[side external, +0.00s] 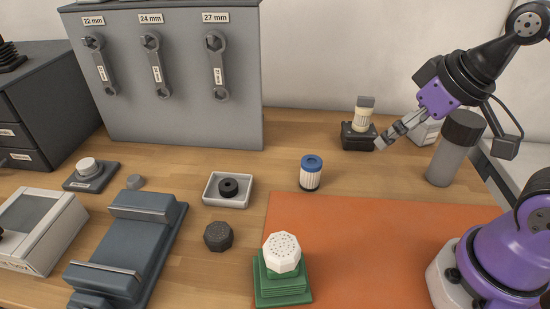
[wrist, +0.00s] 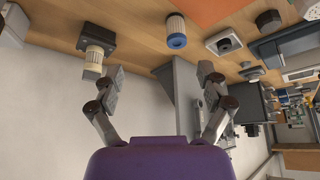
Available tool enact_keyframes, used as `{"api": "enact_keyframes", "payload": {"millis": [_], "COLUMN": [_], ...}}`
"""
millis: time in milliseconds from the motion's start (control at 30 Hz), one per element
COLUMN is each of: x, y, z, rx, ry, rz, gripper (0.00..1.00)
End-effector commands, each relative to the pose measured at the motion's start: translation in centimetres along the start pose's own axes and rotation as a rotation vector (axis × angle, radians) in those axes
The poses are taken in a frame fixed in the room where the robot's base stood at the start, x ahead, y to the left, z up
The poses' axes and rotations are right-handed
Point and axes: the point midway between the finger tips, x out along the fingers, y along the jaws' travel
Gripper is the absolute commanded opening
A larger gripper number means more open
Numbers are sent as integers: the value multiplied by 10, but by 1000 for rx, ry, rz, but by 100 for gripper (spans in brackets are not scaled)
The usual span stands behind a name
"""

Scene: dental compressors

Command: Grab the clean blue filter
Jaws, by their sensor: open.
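The clean blue filter (side external: 311,173) stands upright on the wooden bench, a white pleated cylinder with a blue cap. It also shows in the wrist view (wrist: 176,32) at the top centre, beyond my fingertips. My gripper (side external: 386,142) is open and empty, up and to the right of the blue filter in the side view. In the wrist view its two fingers (wrist: 160,75) are spread wide with nothing between them. A yellowish filter (side external: 361,118) with a grey top stands in a black holder (side external: 358,137), close to my gripper in the side view.
An orange mat (side external: 370,240) lies in front of the blue filter. A white tray (side external: 228,189) holds a black ring. A grey cylinder (side external: 455,150) stands at right. A wrench panel (side external: 170,75) stands behind.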

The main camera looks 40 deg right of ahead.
Motion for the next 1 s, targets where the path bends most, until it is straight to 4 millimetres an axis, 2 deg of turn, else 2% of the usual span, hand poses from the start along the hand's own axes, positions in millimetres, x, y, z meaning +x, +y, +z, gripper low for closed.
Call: {"api": "enact_keyframes", "payload": {"millis": [733,867,1000], "x": [0,3,18], "y": [0,-2,-8], "z": [-1,-13,-40], "rx": [0,6,23], "ry": [-4,-52,-163], "rz": [-1,-4,-9], "gripper": [85,85,85]}}
